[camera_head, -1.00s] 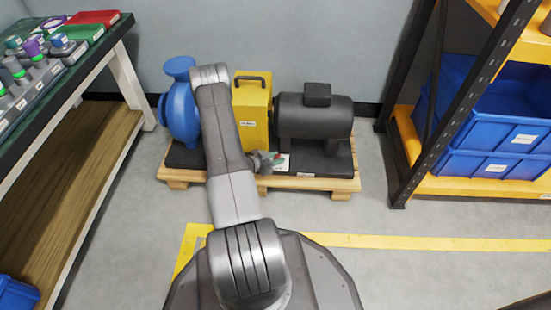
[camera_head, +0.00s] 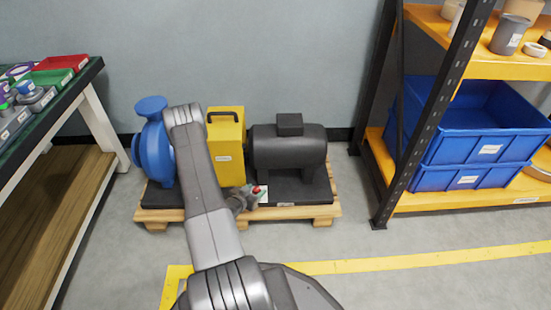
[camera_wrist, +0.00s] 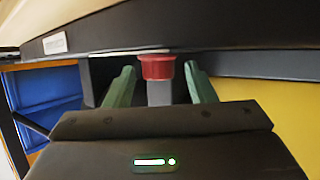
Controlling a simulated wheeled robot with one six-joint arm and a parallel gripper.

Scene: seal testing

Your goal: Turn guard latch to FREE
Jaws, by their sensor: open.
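A red knob (camera_wrist: 157,67) on a grey stem, apparently the guard latch, stands between the two green fingers of my gripper (camera_wrist: 163,80) in the wrist view. The fingers are open, one on each side of it, with visible gaps. In the head view my gripper (camera_head: 246,197) is low at the front of the pallet, by the black motor's base. A small red spot (camera_head: 256,189) shows at its tip beside a pale card (camera_head: 263,194). The yellow guard box (camera_head: 226,147) stands behind, between the blue pump (camera_head: 155,150) and black motor (camera_head: 290,148). Latch markings are not readable.
The wooden pallet (camera_head: 290,212) carries the machine. A shelf rack with blue bins (camera_head: 470,178) stands right; a workbench (camera_head: 92,75) with trays stands left. A yellow floor line (camera_head: 400,259) crosses the clear grey floor.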

